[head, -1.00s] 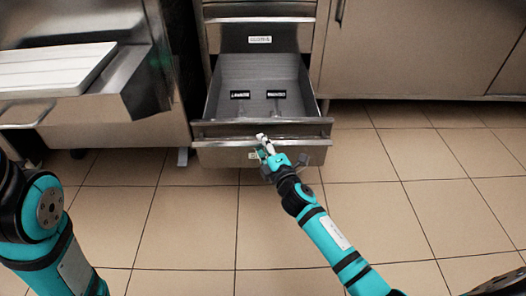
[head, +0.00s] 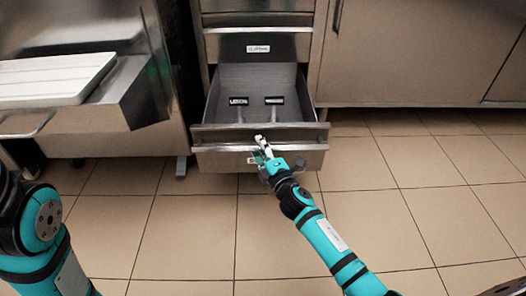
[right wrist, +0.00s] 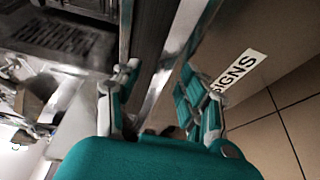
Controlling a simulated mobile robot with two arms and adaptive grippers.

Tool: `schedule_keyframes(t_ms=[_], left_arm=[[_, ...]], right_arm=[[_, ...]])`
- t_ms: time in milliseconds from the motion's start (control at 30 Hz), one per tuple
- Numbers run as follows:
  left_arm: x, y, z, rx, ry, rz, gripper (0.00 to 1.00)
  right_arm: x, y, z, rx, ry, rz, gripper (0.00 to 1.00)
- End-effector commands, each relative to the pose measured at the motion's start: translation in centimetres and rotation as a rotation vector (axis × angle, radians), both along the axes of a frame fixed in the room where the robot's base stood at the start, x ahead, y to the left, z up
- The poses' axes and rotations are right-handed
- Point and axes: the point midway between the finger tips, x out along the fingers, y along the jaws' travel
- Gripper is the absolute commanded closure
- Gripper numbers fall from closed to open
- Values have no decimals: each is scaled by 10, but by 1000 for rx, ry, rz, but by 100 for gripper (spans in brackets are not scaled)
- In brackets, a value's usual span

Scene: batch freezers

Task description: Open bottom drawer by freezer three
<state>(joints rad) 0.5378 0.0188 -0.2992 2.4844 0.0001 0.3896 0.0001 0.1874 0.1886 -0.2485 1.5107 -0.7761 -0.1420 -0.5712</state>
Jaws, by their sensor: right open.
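The bottom drawer (head: 300,160) stands pulled out from the metal drawer unit, its grey inside showing in the head view. Two small items with dark labels lie in it. My left gripper is out of view; only my left arm shows.
A metal machine with a white ribbed tray (head: 55,80) stands left of the drawers. Closed metal cabinets (head: 420,55) stand on the right. The tiled floor (head: 185,235) in front is clear.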

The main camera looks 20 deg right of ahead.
Motion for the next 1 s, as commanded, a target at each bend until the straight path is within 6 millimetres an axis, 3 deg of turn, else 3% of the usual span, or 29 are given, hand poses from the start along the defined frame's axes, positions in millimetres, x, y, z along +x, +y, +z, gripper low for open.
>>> schedule_keyframes(t_ms=[167,600,800,1000], left_arm=[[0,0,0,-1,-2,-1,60],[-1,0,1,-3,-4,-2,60],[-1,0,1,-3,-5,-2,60],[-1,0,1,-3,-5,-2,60]], right_arm=[[-18,-2,-2,-1,2,0,58],[-103,-12,-1,1,2,0,58],[-118,-14,0,1,1,-1,58],[-119,-14,0,0,0,0,58]])
